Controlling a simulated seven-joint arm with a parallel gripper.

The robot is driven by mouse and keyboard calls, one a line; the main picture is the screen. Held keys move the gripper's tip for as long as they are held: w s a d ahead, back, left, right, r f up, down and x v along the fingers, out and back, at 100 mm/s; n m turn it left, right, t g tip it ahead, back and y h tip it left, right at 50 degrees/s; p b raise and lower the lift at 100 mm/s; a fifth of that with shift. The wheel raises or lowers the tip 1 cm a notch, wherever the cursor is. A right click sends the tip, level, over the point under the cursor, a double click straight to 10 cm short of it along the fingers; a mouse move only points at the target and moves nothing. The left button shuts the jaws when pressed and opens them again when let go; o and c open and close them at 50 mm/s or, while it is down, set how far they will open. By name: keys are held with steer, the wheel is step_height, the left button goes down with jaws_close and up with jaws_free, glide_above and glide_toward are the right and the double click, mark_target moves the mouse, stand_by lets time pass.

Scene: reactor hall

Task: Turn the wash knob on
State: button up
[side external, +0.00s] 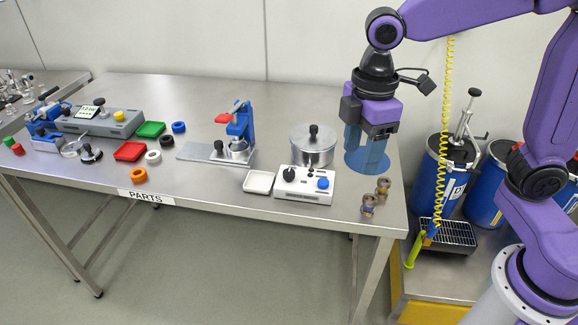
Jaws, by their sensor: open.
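A white control box (306,187) stands near the front right of the steel table in the side external view. It carries a black knob (289,175) on its left and a blue button (323,183) on its right. I cannot read its lettering, so I cannot tell whether this is the wash knob or which setting it shows. My gripper (366,131) is open and points down, to the right of and behind the box, apart from the knob. A translucent blue shape (368,159) shows below and around the fingers, so the fingertips are partly hidden.
A lidded metal pot (313,146) stands behind the box, and a white tray (259,182) lies left of it. Two brass-coloured fittings (369,203) stand at the front right. A blue press (240,130) and a grey instrument (102,121) with another knob stand further left.

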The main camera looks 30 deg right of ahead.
steer(key=w+a+r+n, duration=0.1)
steer(key=w+a+r, duration=0.15)
steer(key=w, duration=0.75)
steer(key=n, duration=0.2)
glide_above(289, 172)
step_height(289, 172, down, 18)
steer(key=shift+r, duration=0.15)
jaws_close()
